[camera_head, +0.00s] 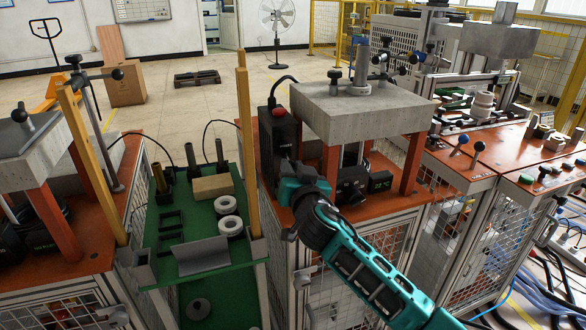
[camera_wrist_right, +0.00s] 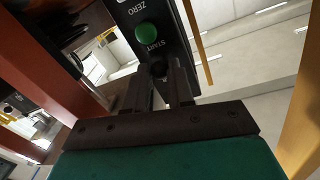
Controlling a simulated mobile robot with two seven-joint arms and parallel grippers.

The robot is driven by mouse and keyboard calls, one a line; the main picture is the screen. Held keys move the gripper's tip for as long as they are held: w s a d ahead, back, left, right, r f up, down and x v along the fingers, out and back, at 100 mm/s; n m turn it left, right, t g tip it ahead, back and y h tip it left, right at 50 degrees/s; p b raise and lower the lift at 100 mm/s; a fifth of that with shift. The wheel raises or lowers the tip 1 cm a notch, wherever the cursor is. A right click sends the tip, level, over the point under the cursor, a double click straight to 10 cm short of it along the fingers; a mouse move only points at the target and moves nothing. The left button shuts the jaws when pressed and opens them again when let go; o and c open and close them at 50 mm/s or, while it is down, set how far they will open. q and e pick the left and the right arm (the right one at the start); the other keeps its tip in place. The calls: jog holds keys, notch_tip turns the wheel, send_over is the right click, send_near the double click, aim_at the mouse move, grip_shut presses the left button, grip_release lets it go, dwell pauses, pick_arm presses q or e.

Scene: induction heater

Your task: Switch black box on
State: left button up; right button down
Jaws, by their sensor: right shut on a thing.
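The black box (camera_head: 279,138) stands upright on the orange bench top, with a red knob on its top and a black cable. In the right wrist view the box's dark face (camera_wrist_right: 155,12) carries a green button (camera_wrist_right: 146,32) with the labels ZERO and START. My right gripper (camera_head: 284,166) is at the lower front of the box. In the right wrist view the right gripper's fingertips (camera_wrist_right: 160,70) are close together just below START, shut on a small dark part of the box. The fingers mostly hide that part. My left gripper is not in view.
A concrete-topped press (camera_head: 360,108) with orange legs stands right of the box. A green tray (camera_head: 215,240) with white rings and a tan block lies at left, with wooden posts (camera_head: 246,140) beside it. Free floor lies behind.

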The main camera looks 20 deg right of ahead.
aim_at(289, 157)
jog(key=shift+r+g+p, duration=1.05)
jog(key=shift+g+p, duration=0.55)
jog(key=shift+p, duration=1.55)
jog(key=shift+r+g, duration=0.25)
jog(key=shift+g, duration=0.55)
jog(key=g, duration=0.1)
jog(key=r+g, duration=0.1)
jog(key=g, duration=0.2)
jog(key=shift+w+a+r+n, duration=0.1)
jog(key=shift+w+r+n, duration=0.2)
jog(key=shift+w, duration=0.1)
jog(key=shift+w+r+g, duration=0.1)
jog(key=shift+r+g, duration=0.05)
jog(key=shift+g, duration=0.35)
jog(key=c, duration=1)
grip_release()
